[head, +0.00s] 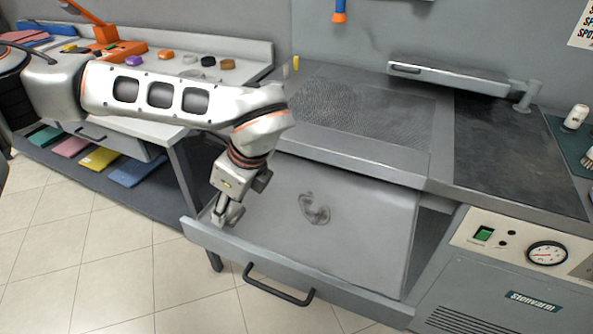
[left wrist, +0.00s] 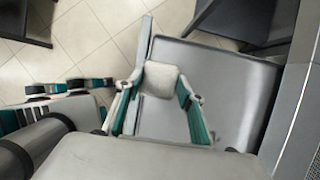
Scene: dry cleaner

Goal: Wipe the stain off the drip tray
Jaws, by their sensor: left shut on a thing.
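The drip tray (head: 370,235) is a grey metal pull-out under the worktop, drawn open, with a black handle on its front. A dark curled stain (head: 314,208) lies near the middle of its floor. My left gripper (head: 228,214) is over the tray's left end, left of the stain. In the left wrist view, my left gripper (left wrist: 158,108) is shut on a pale whitish pad (left wrist: 160,79), with the grey tray (left wrist: 225,75) below it. I cannot tell whether the pad touches the tray. A dark mark (left wrist: 216,132) shows at the stain's edge. My right gripper is not in view.
The worktop with a mesh panel (head: 345,110) stands behind the tray. A steam unit with a gauge (head: 547,253) is at right. Tiled floor (head: 110,270) is clear in front.

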